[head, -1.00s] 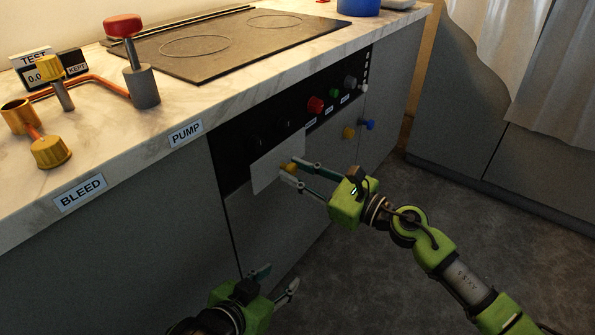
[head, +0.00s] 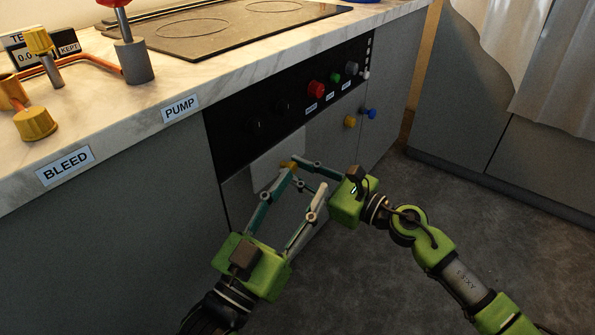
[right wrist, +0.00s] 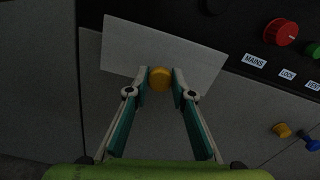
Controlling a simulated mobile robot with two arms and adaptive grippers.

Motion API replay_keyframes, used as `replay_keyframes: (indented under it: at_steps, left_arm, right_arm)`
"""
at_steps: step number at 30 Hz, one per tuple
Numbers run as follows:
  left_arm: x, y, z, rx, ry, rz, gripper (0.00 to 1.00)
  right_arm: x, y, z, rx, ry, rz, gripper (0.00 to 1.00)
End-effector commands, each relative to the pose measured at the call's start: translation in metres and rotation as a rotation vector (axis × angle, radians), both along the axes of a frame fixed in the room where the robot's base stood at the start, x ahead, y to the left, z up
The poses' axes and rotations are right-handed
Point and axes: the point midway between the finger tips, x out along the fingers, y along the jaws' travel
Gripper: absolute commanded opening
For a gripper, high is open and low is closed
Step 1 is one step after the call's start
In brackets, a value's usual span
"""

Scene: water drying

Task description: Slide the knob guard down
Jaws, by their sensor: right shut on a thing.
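The knob guard is a pale flat plate (head: 268,172) with a yellow knob (head: 290,165) as its handle. In the right wrist view the plate (right wrist: 195,62) sits tilted, its upper strip over the lower edge of the black control panel. My right gripper (right wrist: 159,80) is shut on the yellow knob (right wrist: 160,72), one finger at each side. In the head view my right gripper (head: 292,172) reaches the knob from the right. My left gripper (head: 304,184) is open below the plate, its fingers close to the right gripper's. Dark knobs (head: 281,106) on the panel show above the plate.
The black panel (head: 235,140) carries a red knob (head: 316,90) and a green knob (head: 335,78). Yellow (head: 350,121) and blue (head: 370,113) knobs stick out at the right. The marble counter (head: 120,112) lies above; floor is free at right.

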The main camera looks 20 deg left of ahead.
Motion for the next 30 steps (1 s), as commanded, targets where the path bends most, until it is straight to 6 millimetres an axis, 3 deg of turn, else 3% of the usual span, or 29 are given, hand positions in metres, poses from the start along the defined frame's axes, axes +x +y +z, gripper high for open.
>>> replay_keyframes:
  at_steps: [8, 9, 11, 23, 30]
  left_arm:
    - [0.0, 0.0, 0.0, -0.001, -0.002, 0.0, 0.4]
    - [0.0, 0.0, 0.0, -0.001, -0.002, 0.0, 0.4]
    - [0.0, 0.0, 0.0, 0.0, -0.001, 0.0, 0.4]
    - [0.0, 0.0, 0.0, 0.0, 0.0, 0.0, 0.4]
    - [0.0, 0.0, 0.0, 0.0, 0.0, 0.0, 0.4]
  right_arm:
    - [-0.001, 0.0, -0.006, -0.008, 0.006, 0.002, 0.0]
    - [-0.001, 0.0, -0.007, -0.008, 0.006, 0.002, 0.3]
    - [-0.001, -0.001, -0.007, -0.008, 0.006, 0.001, 0.4]
    - [-0.002, -0.005, -0.004, -0.005, 0.004, 0.001, 0.4]
    - [-0.016, -0.045, -0.005, -0.007, 0.006, -0.001, 0.4]
